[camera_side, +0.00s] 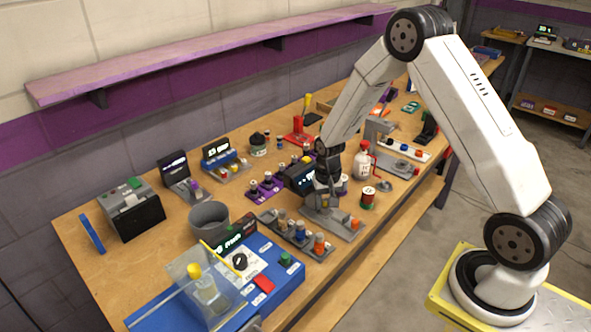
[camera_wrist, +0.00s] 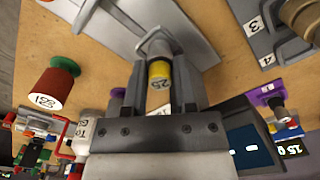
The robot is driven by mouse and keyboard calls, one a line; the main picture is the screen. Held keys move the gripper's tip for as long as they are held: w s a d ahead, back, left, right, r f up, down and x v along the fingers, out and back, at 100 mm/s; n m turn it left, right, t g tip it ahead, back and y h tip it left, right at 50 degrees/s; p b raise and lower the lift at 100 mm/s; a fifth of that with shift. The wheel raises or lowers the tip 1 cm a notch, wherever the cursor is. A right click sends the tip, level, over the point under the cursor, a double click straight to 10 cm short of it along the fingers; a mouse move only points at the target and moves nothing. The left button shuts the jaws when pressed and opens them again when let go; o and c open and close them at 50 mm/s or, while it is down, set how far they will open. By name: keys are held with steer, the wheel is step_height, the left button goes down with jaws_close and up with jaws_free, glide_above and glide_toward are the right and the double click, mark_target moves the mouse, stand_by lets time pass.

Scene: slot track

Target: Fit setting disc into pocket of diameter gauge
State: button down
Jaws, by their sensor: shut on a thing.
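My gripper (camera_side: 326,197) points down over a grey metal plate (camera_side: 347,229) near the bench's front edge. In the wrist view my gripper (camera_wrist: 165,80) is shut on a small piece with a yellow band and a white label reading 25 (camera_wrist: 159,69), which I take for the setting disc. Its lower end is over the grey plate (camera_wrist: 200,42), which seems to belong to the diameter gauge. A dark box with a display (camera_side: 298,178) stands beside the gripper and also shows in the wrist view (camera_wrist: 248,140). I cannot tell whether the disc touches the plate; the pocket is hidden.
A numbered rack (camera_side: 320,254) with several coloured-knob pieces lies in front-left of the gripper. A red and green cylinder (camera_side: 368,199) and a white bottle (camera_side: 362,162) stand close to the right. A grey bin (camera_side: 209,218) and blue station (camera_side: 277,294) are further left.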

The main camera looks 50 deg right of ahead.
mark_target(326, 200)
steer(key=shift+f, duration=0.3)
steer(key=shift+c, duration=2)
jaws_free()
steer(key=shift+s+f, duration=0.1)
step_height(326, 200, up, 13)
steer(key=shift+f, duration=0.1)
steer(key=s+a+r+n+t, duration=0.1)
steer(key=s+a+n+t, duration=0.1)
steer(key=s+a+n, duration=0.5)
steer(key=s+a, duration=0.4)
steer(key=s, duration=0.2)
steer(key=shift+s+r+t, duration=0.15)
steer(key=shift+r+t, duration=0.15)
steer(key=shift+r, duration=0.05)
